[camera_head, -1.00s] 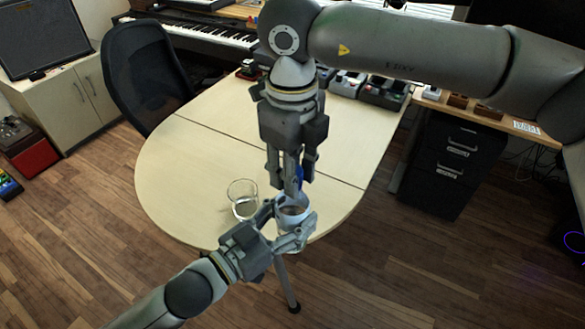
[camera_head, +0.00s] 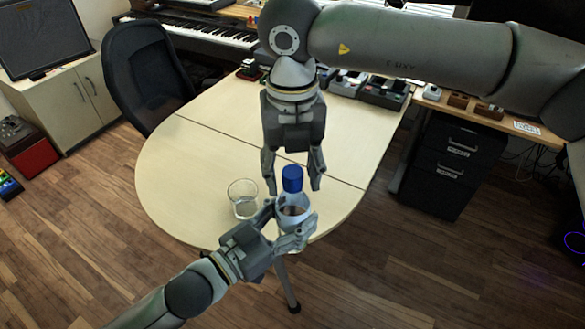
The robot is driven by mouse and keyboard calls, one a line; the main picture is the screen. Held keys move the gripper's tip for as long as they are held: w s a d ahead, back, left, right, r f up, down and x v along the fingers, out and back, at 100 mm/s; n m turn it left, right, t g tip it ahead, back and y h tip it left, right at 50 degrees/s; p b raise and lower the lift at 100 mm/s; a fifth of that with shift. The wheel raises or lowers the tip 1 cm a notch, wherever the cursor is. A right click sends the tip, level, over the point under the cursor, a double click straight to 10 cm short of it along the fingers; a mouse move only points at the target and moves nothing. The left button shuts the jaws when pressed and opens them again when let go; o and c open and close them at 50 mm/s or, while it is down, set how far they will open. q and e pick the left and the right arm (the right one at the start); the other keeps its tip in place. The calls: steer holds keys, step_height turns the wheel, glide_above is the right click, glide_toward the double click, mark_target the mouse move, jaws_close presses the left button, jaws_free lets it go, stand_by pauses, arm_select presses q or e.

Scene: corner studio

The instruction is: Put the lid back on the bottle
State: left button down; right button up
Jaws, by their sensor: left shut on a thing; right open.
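A pale, clear bottle (camera_head: 291,203) stands near the rounded front end of the table (camera_head: 180,175). The blue lid (camera_head: 292,178) sits on top of the bottle's neck and looks upright; how tightly it is seated I cannot tell. My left gripper (camera_head: 289,226) comes in from the lower left and is shut on the bottle's body. My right gripper (camera_head: 293,185) points down from above, open, with one finger on each side of the lid and a gap between fingers and lid. The bottle's lower part is hidden by my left gripper.
A clear drinking glass (camera_head: 243,200) stands just left of the bottle, close to my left gripper. A black chair (camera_head: 150,75) is at the table's left. Small devices (camera_head: 383,93) line the back. The table's left and middle are clear.

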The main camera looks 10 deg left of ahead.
steer(key=shift+r, duration=2.25)
steer(key=shift+c, duration=0.2)
steer(key=n, duration=0.4)
steer(key=shift+r, duration=0.4)
steer(key=n, duration=0.2)
steer(key=r+n, duration=0.1)
steer(key=n, duration=0.7)
steer(key=shift+r, duration=0.4)
steer(key=n, duration=0.2)
steer(key=r+n, duration=0.1)
steer(key=n, duration=0.2)
